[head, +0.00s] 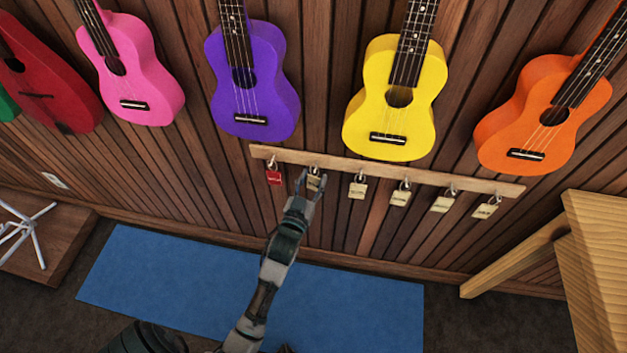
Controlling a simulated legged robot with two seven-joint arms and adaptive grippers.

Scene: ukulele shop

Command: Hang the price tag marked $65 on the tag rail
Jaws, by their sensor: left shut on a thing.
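The wooden tag rail (385,170) runs across the slatted wall under the ukuleles. My left gripper (311,183) is at the rail's left part, shut on a small cream price tag (315,182). The fingers partly cover this tag, and it is just below the rail; I cannot tell whether its loop is on a hook. A red tag (273,177) hangs to its left. More cream tags hang to its right, the nearest being a cream tag (357,189). The markings are too small to read, so I cannot tell which says $65. My right gripper is not in view.
Ukuleles hang above the rail, among them a purple ukulele (254,85) and a yellow ukulele (397,105). A blue mat (185,277) lies on the floor below. Wooden furniture (590,255) stands at right. A metal stand (27,230) is at left.

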